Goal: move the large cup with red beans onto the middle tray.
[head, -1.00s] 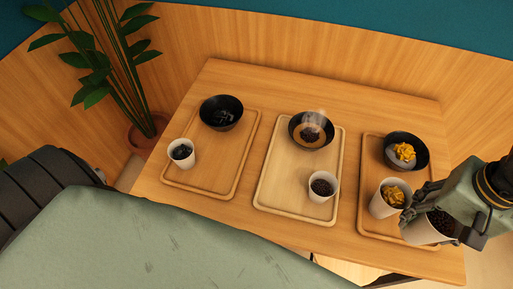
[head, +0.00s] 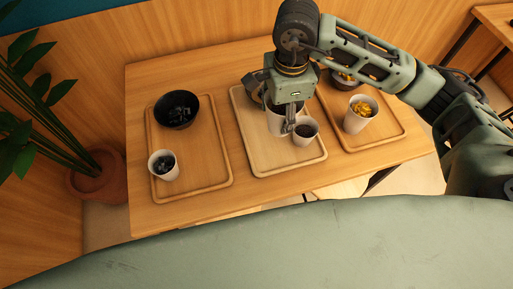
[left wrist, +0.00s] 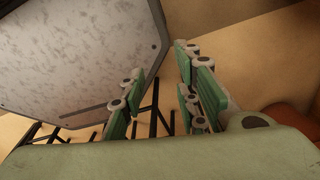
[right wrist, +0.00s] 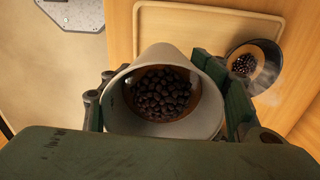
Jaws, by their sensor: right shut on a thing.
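My right gripper (head: 288,118) is shut on the large white cup (head: 274,124), over the middle tray (head: 290,167). The right wrist view shows the cup (right wrist: 217,113) between the fingers, with dark reddish-brown beans (right wrist: 160,94) inside. It is tilted in that view; whether its base touches the tray I cannot tell. A dark bowl (right wrist: 268,78) shows beside the held cup in the right wrist view. My left gripper (left wrist: 165,100) is open and empty, away from the table.
The left tray (head: 190,190) holds a black bowl (head: 176,112) and a white cup (head: 163,168). The right tray (head: 385,140) holds a cup with yellow topping (head: 358,118) and a bowl partly hidden by my arm. A potted plant (head: 95,180) stands left.

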